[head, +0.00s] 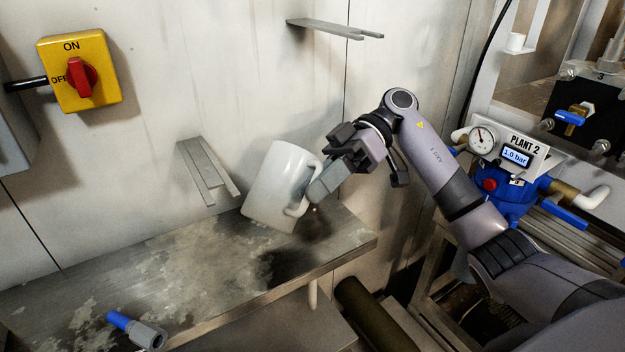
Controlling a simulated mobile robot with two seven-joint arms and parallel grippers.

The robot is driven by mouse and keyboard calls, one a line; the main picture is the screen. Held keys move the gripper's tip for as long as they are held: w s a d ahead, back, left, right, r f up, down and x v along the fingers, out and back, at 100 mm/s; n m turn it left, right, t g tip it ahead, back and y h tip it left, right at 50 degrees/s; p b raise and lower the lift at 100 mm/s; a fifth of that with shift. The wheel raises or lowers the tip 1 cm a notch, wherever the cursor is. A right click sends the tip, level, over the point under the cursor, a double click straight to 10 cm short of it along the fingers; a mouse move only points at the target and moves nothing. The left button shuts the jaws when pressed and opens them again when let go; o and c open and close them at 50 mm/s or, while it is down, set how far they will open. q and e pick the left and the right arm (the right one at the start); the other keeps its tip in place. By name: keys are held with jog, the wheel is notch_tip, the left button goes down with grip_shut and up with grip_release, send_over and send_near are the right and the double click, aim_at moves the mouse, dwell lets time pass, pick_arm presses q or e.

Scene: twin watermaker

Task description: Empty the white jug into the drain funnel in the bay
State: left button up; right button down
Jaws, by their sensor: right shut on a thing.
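The white jug (275,185) is in the middle of the head view, above or at the right part of the metal shelf. It is tilted, its top leaning to the right. My right gripper (318,192) is shut on the jug's handle from the right. The inside of the jug is hidden, so I cannot tell what it holds. A grey cone-shaped piece (462,266), perhaps the drain funnel, shows partly behind my right arm in the bay at the right. My left gripper is not in view.
The stained shelf (190,265) carries a blue-and-grey fitting (135,330) at its front left. Brackets (207,170) and (335,29) stick out from the wall. The blue PLANT 2 unit (512,205) with gauge and pipes stands right of my arm. A yellow switch box (80,70) is upper left.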

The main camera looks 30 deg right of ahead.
jog(key=shift+d+y+b, duration=0.1)
jog(key=shift+y+b, duration=0.2)
jog(key=shift+b, duration=0.25)
jog(key=shift+w+d+r+g+y+p, duration=0.1)
jog(key=shift+r+g+y+p, duration=0.25)
jog(key=shift+p, duration=0.55)
jog(key=shift+r, duration=0.1)
jog(key=shift+w+d+r+g+y+p, duration=0.2)
jog(key=shift+r+g+y+p, duration=0.2)
jog(key=shift+p, duration=0.75)
jog(key=shift+w+d+r+g+y+p, duration=0.15)
jog(key=shift+d+r+g+y+p, duration=0.2)
jog(key=shift+y+p, duration=0.7)
jog(key=shift+w+d+f, duration=0.1)
jog(key=shift+d+f, duration=0.05)
jog(key=shift+w+d+f+g+y, duration=0.2)
jog(key=shift+w+d+g+y, duration=0.1)
jog(key=shift+w+d+y, duration=0.25)
